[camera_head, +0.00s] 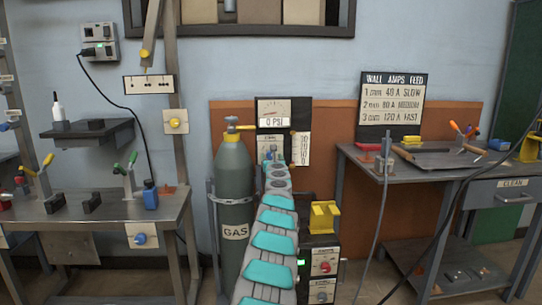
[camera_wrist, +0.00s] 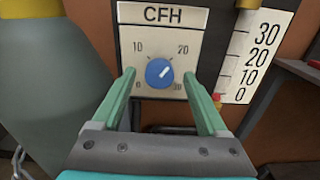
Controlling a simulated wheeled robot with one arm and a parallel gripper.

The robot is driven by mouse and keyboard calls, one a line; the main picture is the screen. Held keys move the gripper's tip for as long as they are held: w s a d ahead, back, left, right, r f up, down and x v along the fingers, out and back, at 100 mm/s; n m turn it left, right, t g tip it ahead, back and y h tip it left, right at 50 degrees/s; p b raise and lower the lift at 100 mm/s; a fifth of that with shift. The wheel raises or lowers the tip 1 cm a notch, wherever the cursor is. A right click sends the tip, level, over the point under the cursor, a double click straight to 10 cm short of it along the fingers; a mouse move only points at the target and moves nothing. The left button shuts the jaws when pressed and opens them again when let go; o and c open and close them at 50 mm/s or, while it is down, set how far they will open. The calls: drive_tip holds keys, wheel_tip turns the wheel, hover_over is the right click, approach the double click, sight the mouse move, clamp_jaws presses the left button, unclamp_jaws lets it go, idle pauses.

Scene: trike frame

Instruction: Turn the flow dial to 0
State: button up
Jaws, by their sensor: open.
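The flow dial (camera_wrist: 158,73) is a round blue knob on a pale panel marked CFH (camera_wrist: 165,15), with 0, 10, 20 and 30 around it. Its white pointer mark is angled up and right, toward the 20. My gripper (camera_wrist: 159,76) is open, with one green finger on each side of the dial in the wrist view. I see gaps between the fingers and the knob; whether the tips reach its depth is unclear. In the head view my arm hides the dial, and the panel (camera_head: 267,142) shows only partly.
A scale (camera_wrist: 253,58) marked 0 to 30 stands right of the panel, with a red piece (camera_wrist: 217,97) near 0. A grey GAS cylinder (camera_head: 234,180) stands left of my arm. A gauge (camera_head: 273,112) above reads 0 PSI. A yellow-topped unit (camera_head: 323,216) is at right.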

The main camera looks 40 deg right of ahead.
drive_tip(key=shift+w+d+f+p, duration=0.15)
drive_tip(key=shift+w+d+p, duration=0.25)
drive_tip(key=shift+w, duration=0.25)
clamp_jaws()
idle(0.4)
